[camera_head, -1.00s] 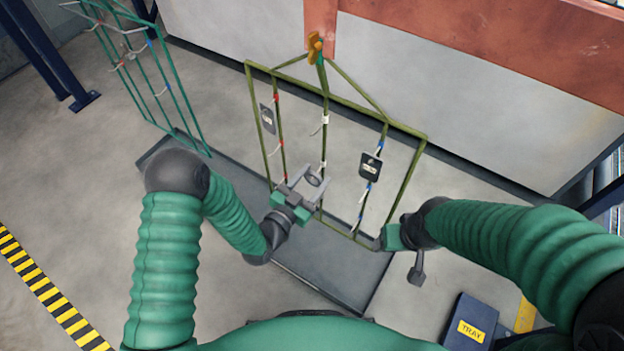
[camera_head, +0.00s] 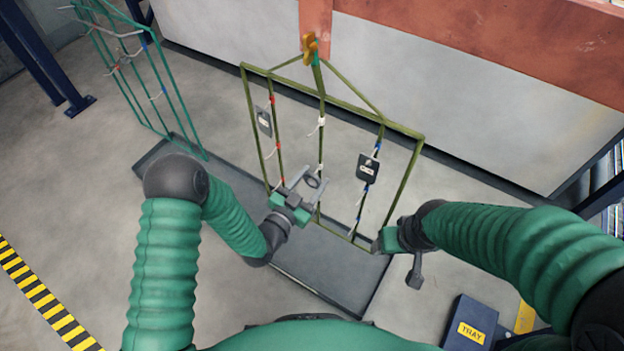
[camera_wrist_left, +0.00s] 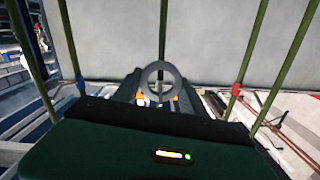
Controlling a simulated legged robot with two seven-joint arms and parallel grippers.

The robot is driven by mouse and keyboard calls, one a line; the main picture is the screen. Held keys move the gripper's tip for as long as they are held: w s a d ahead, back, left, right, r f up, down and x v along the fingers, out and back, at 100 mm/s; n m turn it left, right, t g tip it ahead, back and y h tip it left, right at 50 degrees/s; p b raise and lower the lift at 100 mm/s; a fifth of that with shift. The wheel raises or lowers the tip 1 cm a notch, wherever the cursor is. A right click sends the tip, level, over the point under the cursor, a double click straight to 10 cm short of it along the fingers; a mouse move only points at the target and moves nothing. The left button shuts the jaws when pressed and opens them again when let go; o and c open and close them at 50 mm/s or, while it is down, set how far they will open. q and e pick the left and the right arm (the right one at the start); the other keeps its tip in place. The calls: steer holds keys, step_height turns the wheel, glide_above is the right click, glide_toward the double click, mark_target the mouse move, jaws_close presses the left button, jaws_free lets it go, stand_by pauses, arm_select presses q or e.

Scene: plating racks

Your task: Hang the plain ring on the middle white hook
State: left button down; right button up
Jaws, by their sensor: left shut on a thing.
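The plain grey ring (camera_head: 313,182) is between the fingers of my left gripper (camera_head: 312,177), which is shut on it. The ring stands upright in the left wrist view (camera_wrist_left: 146,80), with its hole facing the camera. The olive rack (camera_head: 372,108) has a middle bar with white-marked hooks; one white mark (camera_head: 321,122) shows above the ring, and another (camera_head: 319,168) is close to the ring. Ring and gripper are at the lower part of this bar; contact with a hook cannot be made out. My right gripper (camera_head: 382,242) is by the rack's lower right corner, its jaws unclear.
A dark tagged plate (camera_head: 368,168) hangs on the blue-marked right bar, and another (camera_head: 263,121) at the left bar. A green rack (camera_head: 180,92) stands at the far left. A dark long tray (camera_head: 335,272) lies under the rack. A box labelled TRAY (camera_head: 470,322) is at lower right.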

arm_select(q)
steer(key=c, duration=0.6)
jaws_free()
steer(key=shift+f, duration=0.1)
steer(key=shift+o, duration=0.2)
steer(key=shift+s, duration=0.1)
